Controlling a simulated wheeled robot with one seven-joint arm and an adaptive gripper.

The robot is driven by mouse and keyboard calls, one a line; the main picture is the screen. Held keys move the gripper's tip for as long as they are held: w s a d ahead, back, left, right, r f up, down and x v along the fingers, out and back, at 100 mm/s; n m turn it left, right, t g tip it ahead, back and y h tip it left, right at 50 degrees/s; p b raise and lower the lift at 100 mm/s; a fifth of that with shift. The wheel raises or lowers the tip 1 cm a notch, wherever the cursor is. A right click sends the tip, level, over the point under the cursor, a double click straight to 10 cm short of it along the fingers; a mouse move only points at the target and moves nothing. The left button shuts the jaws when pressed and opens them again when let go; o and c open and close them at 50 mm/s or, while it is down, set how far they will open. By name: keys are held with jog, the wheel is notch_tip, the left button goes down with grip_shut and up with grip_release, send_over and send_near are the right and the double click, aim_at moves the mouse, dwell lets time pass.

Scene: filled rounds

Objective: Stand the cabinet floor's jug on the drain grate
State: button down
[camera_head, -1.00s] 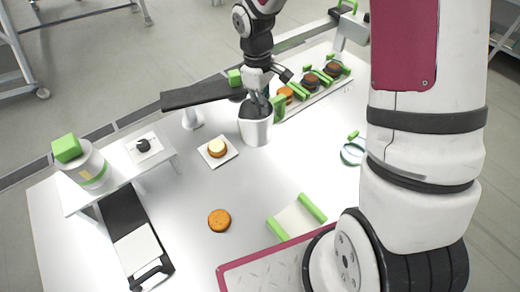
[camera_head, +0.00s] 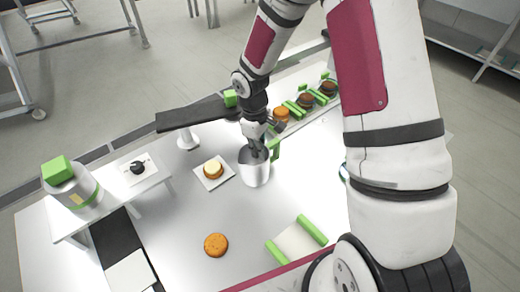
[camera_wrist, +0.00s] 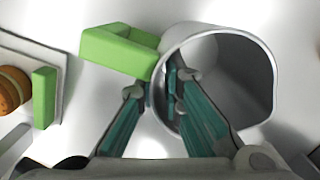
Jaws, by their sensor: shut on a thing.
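The jug (camera_head: 254,174) is a pale grey cup with a green handle (camera_head: 275,149), upright near the middle of the white table. My gripper (camera_head: 256,149) reaches down over it and is shut on its wall. In the wrist view the jug's open mouth (camera_wrist: 240,85) and green handle (camera_wrist: 115,50) show. One finger is inside the rim and the other outside, close to the handle. I cannot tell whether the jug's base touches the table.
A small plate with a filled round (camera_head: 214,171) is left of the jug. A lone orange round (camera_head: 216,245) and a green-barred pale holder (camera_head: 297,241) are nearer. A row of rounds (camera_head: 305,101) is behind right. A low shelf (camera_head: 115,190) bears a green-topped canister (camera_head: 70,185).

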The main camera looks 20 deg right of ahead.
jog(key=c, duration=2.1)
grip_release()
jog(key=shift+f, duration=0.15)
jog(key=o, duration=0.4)
